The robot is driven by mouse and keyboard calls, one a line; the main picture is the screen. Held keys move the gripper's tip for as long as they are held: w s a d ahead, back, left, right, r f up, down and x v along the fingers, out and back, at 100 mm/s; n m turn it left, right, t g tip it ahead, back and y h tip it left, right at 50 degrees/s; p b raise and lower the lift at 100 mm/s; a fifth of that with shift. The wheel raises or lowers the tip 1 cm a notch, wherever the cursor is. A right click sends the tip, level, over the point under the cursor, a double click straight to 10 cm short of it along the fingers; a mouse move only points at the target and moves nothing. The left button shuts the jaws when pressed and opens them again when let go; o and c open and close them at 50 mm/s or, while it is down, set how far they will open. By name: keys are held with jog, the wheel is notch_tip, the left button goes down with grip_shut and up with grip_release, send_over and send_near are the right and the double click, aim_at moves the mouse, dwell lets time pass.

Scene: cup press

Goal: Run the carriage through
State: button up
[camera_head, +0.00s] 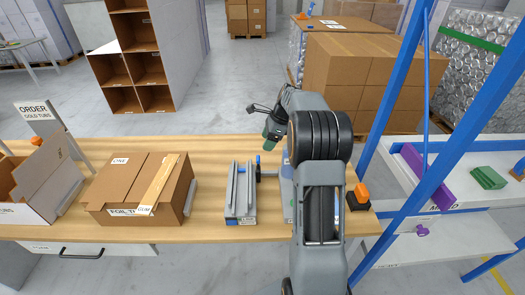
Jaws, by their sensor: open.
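A grey metal device with two long parallel rails (241,192) stands on the wooden table, left of my arm. A blue upright piece (258,160) and a dark bar show at its right side, near the far end. I cannot tell which part is the carriage. More grey and blue machine parts (287,187) stand to the right, partly hidden behind my arm. My gripper (264,126) is open and hangs above the far side of the table, over the blue piece and apart from it. No object shows between its fingers; they are small and partly hidden.
A closed cardboard box (115,190) and an open carton (35,180) stand on the table's left. A small orange-and-black device (358,197) is right of my arm. Blue posts (398,130) and a white shelf (455,193) stand further right. Bare table (215,152) shows behind the rails.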

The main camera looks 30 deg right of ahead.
jog(key=shift+v, duration=2.1)
jog(key=s+a+f+n+g+h, duration=0.15)
jog(key=s+f+n, duration=0.35)
jog(key=n, duration=0.5)
jog(key=s+a+r+n+t+h, duration=0.1)
jog(key=s+a+r+n, duration=0.1)
jog(key=s+a+n, duration=0.4)
jog(key=s+a+r+n+t+h, duration=0.1)
jog(key=s+a+r+n+t, duration=0.1)
jog(key=s+a+n, duration=0.5)
jog(key=shift+s+a+r+h, duration=0.4)
jog(key=shift+s+a, duration=1.55)
jog(key=shift+s, duration=1.15)
